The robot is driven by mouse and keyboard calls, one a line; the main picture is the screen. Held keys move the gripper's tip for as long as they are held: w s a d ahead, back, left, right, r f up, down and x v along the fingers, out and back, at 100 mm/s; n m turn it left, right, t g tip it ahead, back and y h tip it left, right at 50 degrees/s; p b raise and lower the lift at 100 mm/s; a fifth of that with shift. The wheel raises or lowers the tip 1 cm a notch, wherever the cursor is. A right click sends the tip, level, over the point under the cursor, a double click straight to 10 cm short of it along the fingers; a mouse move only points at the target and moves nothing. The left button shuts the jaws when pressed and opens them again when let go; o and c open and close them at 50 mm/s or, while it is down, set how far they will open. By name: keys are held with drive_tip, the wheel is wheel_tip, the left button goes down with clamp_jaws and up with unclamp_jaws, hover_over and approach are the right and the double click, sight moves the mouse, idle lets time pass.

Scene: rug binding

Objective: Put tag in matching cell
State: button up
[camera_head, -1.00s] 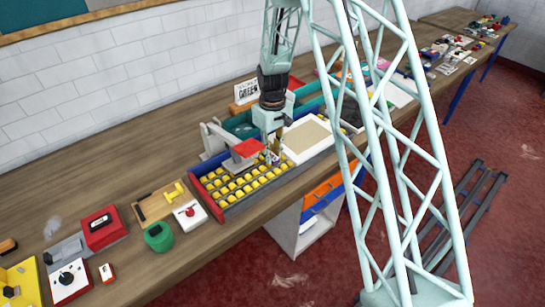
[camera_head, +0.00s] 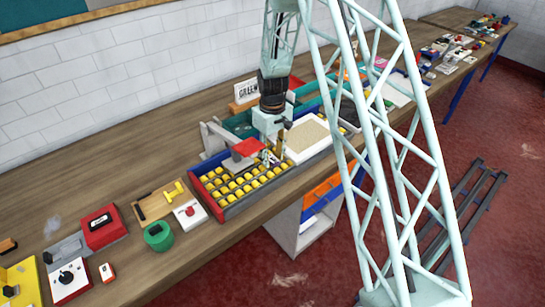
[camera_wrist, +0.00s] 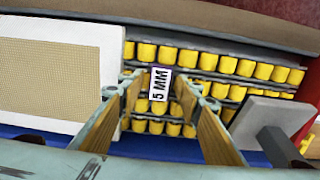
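A white tag (camera_wrist: 160,84) with black "5 MM" lettering shows in the wrist view between my fingertips, over the rows of yellow pieces. My gripper (camera_wrist: 161,82) has a finger on each side of the tag, with a narrow gap visible on both sides. In the head view my gripper (camera_head: 274,155) is low over the right part of the tray (camera_head: 245,203) of yellow pieces. The tag is too small to read there. Whether the tag rests on the tray's cells cannot be told, and the fingers hide some of the cells.
A beige panel in a white frame (camera_wrist: 52,72) lies left of the fingers in the wrist view. A grey plate (camera_wrist: 258,118) on a stand is close on the right; its red top (camera_head: 247,148) shows in the head view.

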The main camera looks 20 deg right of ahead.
sight(272, 158)
drive_tip(key=shift+r, duration=0.2)
wheel_tip(272, 158, up, 12)
idle(1.1)
idle(0.8)
